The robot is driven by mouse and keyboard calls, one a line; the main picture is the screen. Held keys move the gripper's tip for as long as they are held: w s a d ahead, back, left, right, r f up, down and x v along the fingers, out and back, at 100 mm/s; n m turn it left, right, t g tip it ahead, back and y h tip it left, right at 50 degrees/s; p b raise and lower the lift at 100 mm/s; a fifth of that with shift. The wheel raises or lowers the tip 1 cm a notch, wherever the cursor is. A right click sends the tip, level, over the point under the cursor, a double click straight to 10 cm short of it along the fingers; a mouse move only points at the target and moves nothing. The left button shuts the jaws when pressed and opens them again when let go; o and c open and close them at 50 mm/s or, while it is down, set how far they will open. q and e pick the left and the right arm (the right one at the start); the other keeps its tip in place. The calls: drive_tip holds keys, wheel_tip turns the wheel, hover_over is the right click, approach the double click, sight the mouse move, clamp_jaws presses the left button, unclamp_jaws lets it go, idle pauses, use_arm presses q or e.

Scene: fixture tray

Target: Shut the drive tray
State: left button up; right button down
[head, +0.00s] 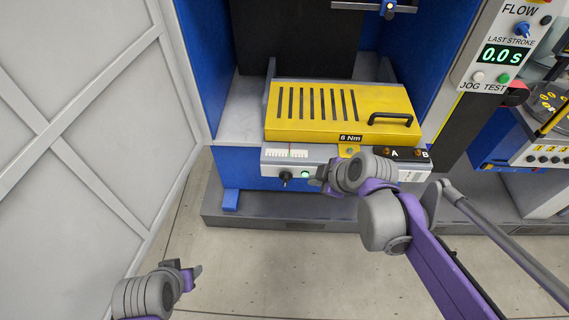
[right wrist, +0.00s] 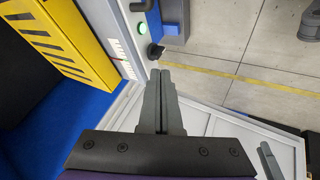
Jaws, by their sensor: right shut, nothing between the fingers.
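The drive tray has a yellow slotted cover (head: 335,106) with a black handle (head: 391,118) and a "6 Nm" label. Its grey front panel (head: 290,172) carries a black knob, a lit green button and A and B markings. The tray stands out from the blue bay, with grey shelf behind it. My right gripper (head: 322,179) is at the front panel, near the green button; contact cannot be told. In the right wrist view its fingers (right wrist: 158,75) are together and empty, beside the yellow cover (right wrist: 62,40). My left gripper (head: 192,272) is low at left, away from the tray; its jaws are unclear.
A white panel wall (head: 80,130) stands at left. Blue bay walls (head: 435,60) flank the tray. The floor (head: 270,265) in front is clear.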

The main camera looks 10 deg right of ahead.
drive_tip(key=w+n, duration=0.1)
drive_tip(key=w, duration=0.1)
drive_tip(key=b, duration=0.1)
approach(293, 168)
drive_tip(key=x, duration=0.5)
drive_tip(key=shift+s+a+f, duration=0.25)
drive_tip(key=shift+s+f, duration=0.05)
drive_tip(key=shift+f, duration=0.05)
drive_tip(key=shift+w+d, duration=0.1)
drive_tip(key=shift+w, duration=0.4)
